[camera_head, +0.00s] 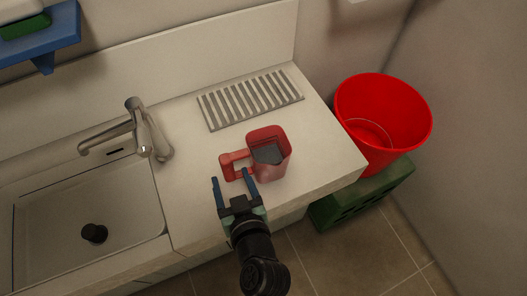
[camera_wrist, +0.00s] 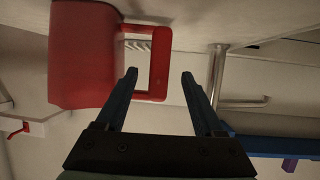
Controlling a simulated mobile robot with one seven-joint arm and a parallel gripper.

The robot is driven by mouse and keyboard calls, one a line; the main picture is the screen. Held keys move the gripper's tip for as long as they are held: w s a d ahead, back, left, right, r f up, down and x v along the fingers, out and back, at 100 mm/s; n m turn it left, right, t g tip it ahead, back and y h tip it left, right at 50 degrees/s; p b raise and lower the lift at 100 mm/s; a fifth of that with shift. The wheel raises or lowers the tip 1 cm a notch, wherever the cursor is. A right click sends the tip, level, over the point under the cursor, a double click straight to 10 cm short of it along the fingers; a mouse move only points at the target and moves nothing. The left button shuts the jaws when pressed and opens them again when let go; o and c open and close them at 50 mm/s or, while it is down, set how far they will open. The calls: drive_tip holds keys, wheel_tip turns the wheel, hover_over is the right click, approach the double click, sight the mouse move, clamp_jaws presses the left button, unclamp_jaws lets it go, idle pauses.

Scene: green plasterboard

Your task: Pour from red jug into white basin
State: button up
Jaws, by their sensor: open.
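The red jug (camera_head: 268,158) stands upright on the counter, right of the sink, with dark grey contents visible inside. Its handle points left in the head view. The pale basin (camera_head: 60,215) is the sink at the left, with a dark round object in it. My gripper (camera_head: 231,177) is open at the near side of the jug's handle. In the wrist view the jug (camera_wrist: 85,55) fills the upper left. The handle's outer bar shows between the two blue fingers of my gripper (camera_wrist: 159,76); I cannot tell whether they touch it.
A chrome faucet (camera_head: 137,130) stands behind the sink. A grey slatted rack (camera_head: 250,98) lies behind the jug. A red bucket (camera_head: 385,115) sits on a green crate (camera_head: 365,195) beyond the counter's right edge. A blue shelf (camera_head: 45,42) hangs at upper left.

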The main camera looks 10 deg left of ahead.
sight(229, 172)
drive_tip(key=x, duration=0.2)
drive_tip(key=shift+w+a+f, duration=0.1)
drive_tip(key=shift+w, duration=0.2)
drive_tip(key=shift+w+a+p, duration=0.25)
drive_tip(key=shift+w+p, duration=0.15)
drive_tip(key=shift+w, duration=0.05)
drive_tip(key=shift+p+x, duration=0.5)
drive_tip(key=shift+x, duration=1.65)
drive_tip(key=shift+c, duration=0.2)
clamp_jaws()
